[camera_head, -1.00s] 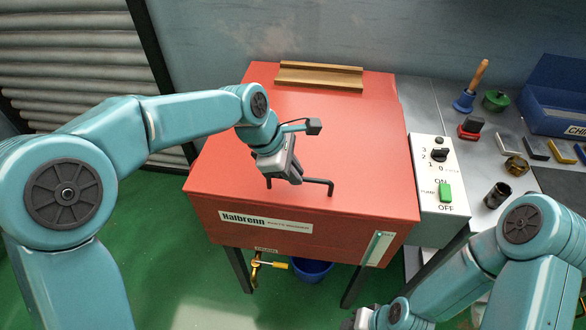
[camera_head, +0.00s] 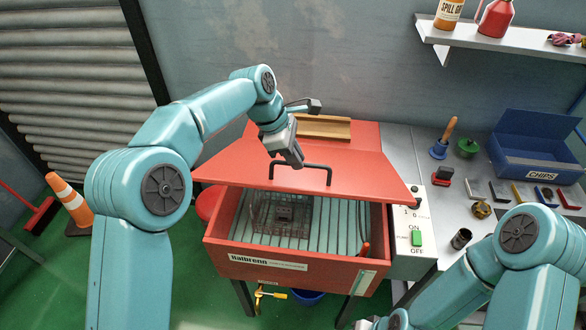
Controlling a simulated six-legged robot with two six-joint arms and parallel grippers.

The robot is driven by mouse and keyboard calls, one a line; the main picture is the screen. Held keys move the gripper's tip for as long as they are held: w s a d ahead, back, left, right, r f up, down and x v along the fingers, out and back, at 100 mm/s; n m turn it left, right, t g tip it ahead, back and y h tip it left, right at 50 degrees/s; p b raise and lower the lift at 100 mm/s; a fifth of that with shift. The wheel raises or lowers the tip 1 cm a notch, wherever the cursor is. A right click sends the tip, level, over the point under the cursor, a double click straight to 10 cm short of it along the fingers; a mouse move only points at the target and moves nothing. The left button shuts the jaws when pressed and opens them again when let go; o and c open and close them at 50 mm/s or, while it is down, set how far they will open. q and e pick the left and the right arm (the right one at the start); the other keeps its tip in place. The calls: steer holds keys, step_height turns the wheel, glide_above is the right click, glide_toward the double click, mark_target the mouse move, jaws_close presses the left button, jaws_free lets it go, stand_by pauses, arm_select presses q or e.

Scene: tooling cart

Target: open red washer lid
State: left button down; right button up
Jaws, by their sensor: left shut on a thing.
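The red washer (camera_head: 222,252) stands in the middle of the view on dark legs. Its red lid (camera_head: 232,168) is tilted up, hinged at the back, with its front edge raised well above the tub. A black bar handle (camera_head: 318,167) sits near the lid's front edge. My left gripper (camera_head: 292,162) is shut on the handle. Inside the open tub are a slatted floor and a wire basket (camera_head: 282,215) with a dark part in it. My right arm is at the lower right, and its fingertips are not clearly visible.
A control box (camera_head: 414,238) with a dial and green switch is on the washer's right. The grey bench behind it holds a blue chips bin (camera_head: 540,160), a brush (camera_head: 443,140) and small parts. A wooden strip (camera_head: 323,126) lies on the washer's back. A traffic cone (camera_head: 68,200) stands left.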

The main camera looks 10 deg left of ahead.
arm_select(q)
steer(key=shift+w+a+r, duration=0.1)
steer(key=shift+w+r, duration=1.3)
steer(key=shift+w, duration=0.3)
arm_select(e)
steer(key=shift+r, duration=0.2)
arm_select(q)
steer(key=c, duration=1.3)
jaws_free()
steer(key=shift+c, duration=0.2)
steer(key=shift+o, duration=0.9)
steer(key=shift+w+f, duration=0.3)
steer(key=shift+w, duration=0.4)
steer(key=shift+s+r, duration=0.3)
steer(key=shift+s, duration=0.15)
arm_select(e)
steer(key=shift+w, duration=0.15)
arm_select(q)
steer(key=shift+w, duration=0.1)
arm_select(e)
steer(key=shift+w, duration=0.1)
